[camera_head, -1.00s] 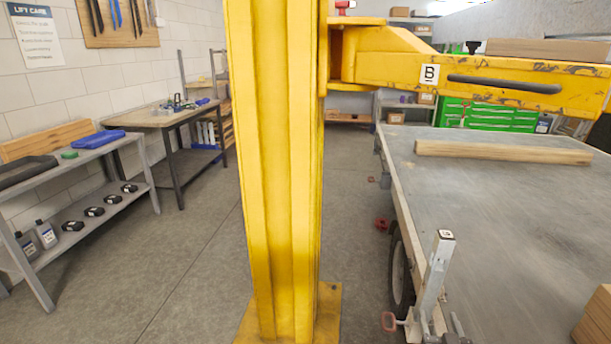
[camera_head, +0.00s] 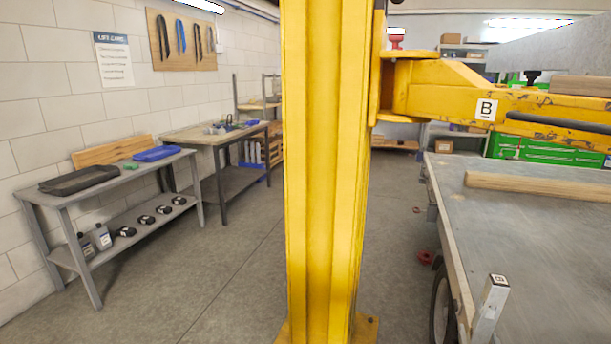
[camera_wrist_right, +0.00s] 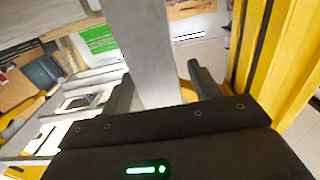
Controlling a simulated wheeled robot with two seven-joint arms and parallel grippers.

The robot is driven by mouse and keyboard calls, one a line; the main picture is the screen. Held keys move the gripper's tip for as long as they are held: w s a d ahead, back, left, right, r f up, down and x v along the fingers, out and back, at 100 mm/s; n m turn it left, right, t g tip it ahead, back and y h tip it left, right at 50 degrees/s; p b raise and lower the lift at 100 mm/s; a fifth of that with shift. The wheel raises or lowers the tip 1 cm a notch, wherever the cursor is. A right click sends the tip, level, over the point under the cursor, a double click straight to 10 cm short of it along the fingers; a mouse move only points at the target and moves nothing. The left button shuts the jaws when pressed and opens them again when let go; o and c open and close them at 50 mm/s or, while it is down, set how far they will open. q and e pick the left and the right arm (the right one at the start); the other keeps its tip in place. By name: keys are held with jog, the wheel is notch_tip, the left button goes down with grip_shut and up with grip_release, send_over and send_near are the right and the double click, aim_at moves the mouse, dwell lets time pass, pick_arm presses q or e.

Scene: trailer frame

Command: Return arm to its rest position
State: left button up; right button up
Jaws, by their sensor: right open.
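My right gripper (camera_wrist_right: 163,84) shows only in the right wrist view, as two dark fingers standing apart. A plain grey bar (camera_wrist_right: 152,55) runs up the picture between the fingers; I cannot tell whether it is near them. No gripper shows in the head view, and my left gripper is in neither view. A yellow lift column (camera_head: 322,170) stands in the middle of the head view, with a yellow lift arm (camera_head: 450,92) marked B reaching right. Yellow steel (camera_wrist_right: 278,60) also fills the right side of the wrist view.
A grey trailer deck (camera_head: 540,235) lies at right with a wooden beam (camera_head: 540,186) on it and a grey post (camera_head: 489,312) at its near edge. A grey shelf bench (camera_head: 112,176) and a workbench (camera_head: 215,137) line the left wall. The floor (camera_head: 215,265) between bench and column is clear.

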aim_at(489, 301)
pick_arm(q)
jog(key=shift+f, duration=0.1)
pick_arm(e)
jog(key=shift+f, duration=0.15)
jog(key=shift+f, duration=0.15)
jog(key=shift+s+a, duration=0.1)
jog(key=shift+s, duration=0.2)
jog(key=b+v, duration=0.1)
jog(key=v, duration=0.9)
jog(key=x, duration=0.9)
jog(key=p+x, duration=0.1)
jog(key=x, duration=0.1)
jog(key=shift+r, duration=0.35)
notch_tip(489, 301, up, 13)
jog(key=p, duration=1.1)
jog(key=shift+s+f+p, duration=0.1)
jog(key=shift+s+p, duration=0.05)
jog(key=shift+p, duration=0.15)
jog(key=shift+a, duration=0.55)
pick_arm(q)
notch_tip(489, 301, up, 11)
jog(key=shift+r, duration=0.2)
